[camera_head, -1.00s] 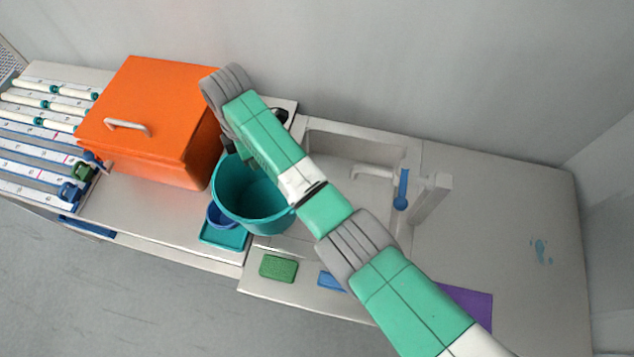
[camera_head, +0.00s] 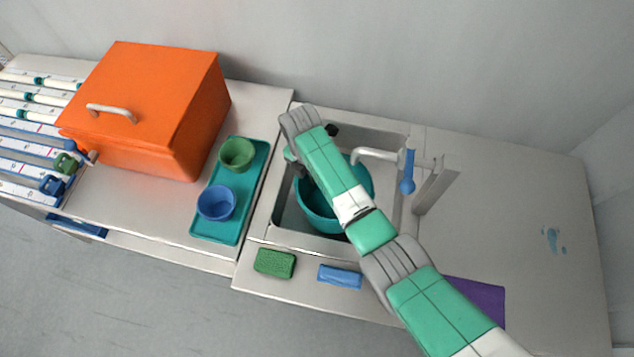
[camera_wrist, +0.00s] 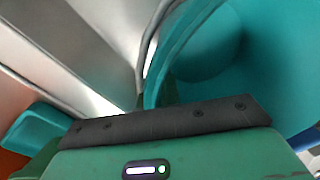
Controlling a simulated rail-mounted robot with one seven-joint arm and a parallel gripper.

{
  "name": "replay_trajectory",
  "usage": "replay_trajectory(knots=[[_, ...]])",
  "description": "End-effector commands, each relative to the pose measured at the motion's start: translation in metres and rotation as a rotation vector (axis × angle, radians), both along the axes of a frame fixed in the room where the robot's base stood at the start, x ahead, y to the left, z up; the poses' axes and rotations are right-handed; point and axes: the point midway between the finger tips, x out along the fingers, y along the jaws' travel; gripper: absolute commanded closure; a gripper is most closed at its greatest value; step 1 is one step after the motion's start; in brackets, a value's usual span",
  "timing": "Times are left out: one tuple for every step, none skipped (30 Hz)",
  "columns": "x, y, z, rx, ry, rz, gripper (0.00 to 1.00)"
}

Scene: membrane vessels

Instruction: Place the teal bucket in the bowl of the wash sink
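The teal bucket (camera_head: 322,212) is upright within the outline of the wash sink bowl (camera_head: 287,216) in the head view. I cannot tell whether its base touches the bowl's bottom. My gripper (camera_head: 296,168) is at the bucket's left rim, partly hidden by my arm. In the wrist view the bucket (camera_wrist: 270,55) fills the right side, and its wall runs into my gripper (camera_wrist: 160,92), which appears shut on the rim. The fingertips are mostly hidden.
The faucet (camera_head: 378,154) with a blue lever (camera_head: 408,172) stands right of the bucket. A teal tray (camera_head: 215,236) with a green cup (camera_head: 237,154) and blue cup (camera_head: 216,203) lies left. A green sponge (camera_head: 275,263) and blue block (camera_head: 340,276) lie in front. An orange box (camera_head: 150,95) stands far left.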

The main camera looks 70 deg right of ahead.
Motion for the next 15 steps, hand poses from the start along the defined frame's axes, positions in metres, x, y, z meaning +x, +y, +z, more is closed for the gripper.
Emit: replay_trajectory(knots=[[0.0, -0.001, -0.002, -0.001, -0.001, 0.0, 1.0], [0.001, -0.001, -0.002, -0.002, -0.002, 0.0, 1.0], [0.001, -0.001, -0.002, -0.002, -0.002, 0.0, 1.0], [0.0, -0.001, -0.003, -0.001, -0.001, 0.0, 1.0], [0.0, 0.0, -0.005, -0.001, -0.001, -0.001, 1.0], [0.0, 0.0, -0.01, 0.0, 0.0, -0.001, 1.0], [0.0, 0.0, -0.015, 0.0, 0.001, -0.001, 1.0], [0.0, 0.0, -0.02, 0.0, 0.0, -0.001, 1.0], [0.0, 0.0, -0.028, 0.0, 0.001, -0.001, 1.0], [0.0, 0.0, -0.034, 0.0, 0.001, -0.001, 1.0], [0.0, 0.0, -0.038, 0.0, 0.0, -0.001, 1.0], [0.0, -0.001, -0.04, -0.001, 0.0, -0.001, 1.0], [0.0, -0.001, -0.04, -0.001, -0.001, -0.002, 1.0], [0.0, -0.001, -0.039, -0.002, -0.002, -0.002, 1.0], [0.0, -0.001, -0.039, -0.002, -0.002, -0.002, 1.0]])
